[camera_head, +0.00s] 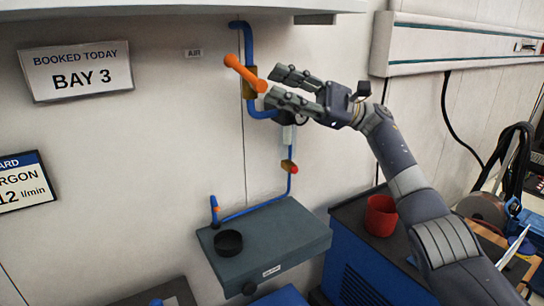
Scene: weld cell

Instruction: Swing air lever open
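The orange air lever (244,72) sits on a brass valve body on the blue air pipe (249,105), below the small AIR label (193,53). It slants from upper left to lower right across the pipe. My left gripper is not in view.
A red cup (381,215) stands on a blue cabinet at right. A white trunking box (455,45) runs along the right wall. The wall left of the lever is clear except for signs.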

